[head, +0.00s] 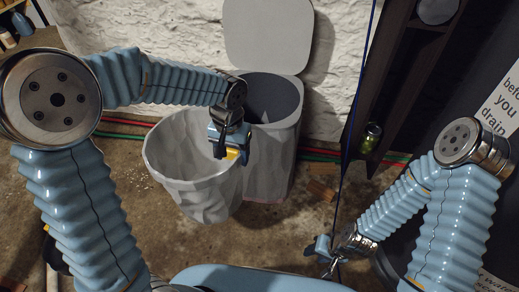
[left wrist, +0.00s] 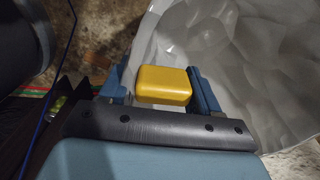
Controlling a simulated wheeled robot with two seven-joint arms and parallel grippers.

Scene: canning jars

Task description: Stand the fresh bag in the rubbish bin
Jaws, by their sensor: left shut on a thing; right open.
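The fresh bag (head: 198,200) is a pale grey, crinkled, open-mouthed bag, upright in front and to the left of the rubbish bin (head: 277,152). My left gripper (head: 230,153) is shut on a yellow block (left wrist: 163,86) at the bag's rim, on the side near the bin. The bag's crinkled wall (left wrist: 245,50) fills the right of the left wrist view. The bin is grey, with its lid (head: 268,35) up and its dark inside showing. I cannot tell whether the bag's bottom touches the floor. My right gripper (head: 324,256) is open and empty, low at the right.
A dark shelf unit (head: 395,80) with a small green-lidded jar (head: 371,137) stands right of the bin. A thin dark blue cord (head: 352,120) hangs between them. Red and green hoses (head: 115,129) run along the white wall. Brick pieces (head: 320,190) lie on the floor.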

